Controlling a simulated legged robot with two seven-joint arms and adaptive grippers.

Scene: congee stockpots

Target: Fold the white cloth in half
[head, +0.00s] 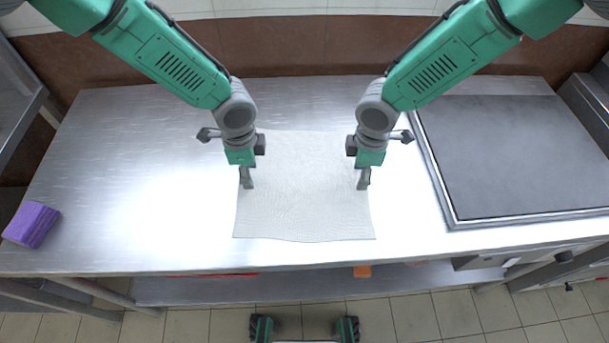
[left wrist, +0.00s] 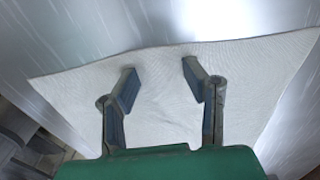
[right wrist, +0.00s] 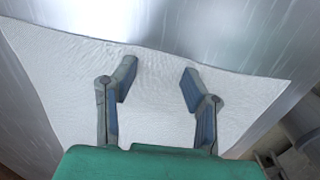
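The white cloth (head: 305,205) lies flat and spread out on the steel table, with its near edge slightly wavy. My left gripper (head: 247,180) is over the left side of the cloth. In the left wrist view its two fingers (left wrist: 158,72) are apart with only cloth behind them. My right gripper (head: 363,180) is over the right side of the cloth. In the right wrist view its fingers (right wrist: 160,72) are also apart and empty. The cloth's near edge and corners show in both wrist views. I cannot tell whether the fingertips touch the cloth.
The steel table (head: 130,190) is bare around the cloth. A purple block-like stack (head: 31,224) sits at its left front edge. A dark flat griddle-like plate (head: 520,155) with a raised metal rim takes up the right side. An orange object (head: 362,271) shows below the front edge.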

